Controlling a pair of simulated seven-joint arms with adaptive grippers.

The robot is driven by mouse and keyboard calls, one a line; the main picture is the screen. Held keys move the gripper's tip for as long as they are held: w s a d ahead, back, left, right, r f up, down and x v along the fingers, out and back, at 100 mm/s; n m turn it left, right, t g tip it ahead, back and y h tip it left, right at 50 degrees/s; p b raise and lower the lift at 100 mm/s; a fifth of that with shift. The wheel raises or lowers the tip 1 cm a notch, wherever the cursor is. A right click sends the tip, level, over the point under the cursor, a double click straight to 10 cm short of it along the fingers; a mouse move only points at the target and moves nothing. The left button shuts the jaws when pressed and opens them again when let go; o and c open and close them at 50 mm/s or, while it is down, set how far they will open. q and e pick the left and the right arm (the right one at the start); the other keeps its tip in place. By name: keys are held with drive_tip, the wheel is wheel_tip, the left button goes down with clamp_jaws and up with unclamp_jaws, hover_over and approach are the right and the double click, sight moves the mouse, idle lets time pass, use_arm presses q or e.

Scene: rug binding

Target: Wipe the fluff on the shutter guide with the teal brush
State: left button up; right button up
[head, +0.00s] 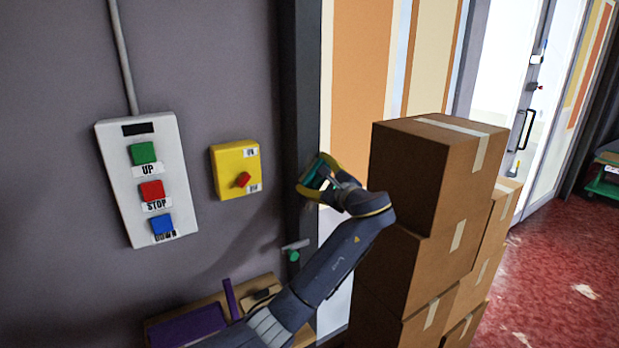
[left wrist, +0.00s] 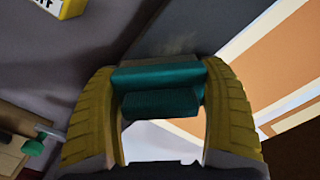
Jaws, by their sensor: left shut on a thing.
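My left gripper (head: 318,178) is shut on the teal brush (left wrist: 158,76), which lies across between its yellow-padded fingers in the left wrist view (left wrist: 160,100). In the head view the gripper is in front of the shutter guide (head: 303,90), a dark upright channel on the wall. The guide also shows behind the brush in the left wrist view (left wrist: 205,22). A faint pale patch that looks like fluff (left wrist: 180,44) is on the guide just beyond the brush. I cannot tell whether the brush touches the guide. My right gripper is out of view.
A white UP/STOP/DOWN panel (head: 146,225) and a yellow switch box (head: 225,165) are on the wall to the left. A green-ended lever (head: 293,255) sticks out below the gripper. Stacked cardboard boxes (head: 420,185) stand close on the right. A shelf (head: 285,310) is low left.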

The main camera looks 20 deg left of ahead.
sight(303, 166)
use_arm(q)
drive_tip(key=shift+w+d, duration=0.45)
drive_tip(key=shift+w, duration=0.1)
drive_tip(key=shift+w+a+r, duration=0.1)
drive_tip(key=shift+r, duration=1)
drive_tip(key=shift+s+a, duration=0.55)
drive_tip(key=shift+s, duration=0.35)
drive_tip(key=shift+s+a, duration=0.5)
drive_tip(key=shift+s, duration=0.35)
drive_tip(key=v, duration=0.6)
drive_tip(key=shift+d, duration=0.1)
drive_tip(key=v, duration=0.3)
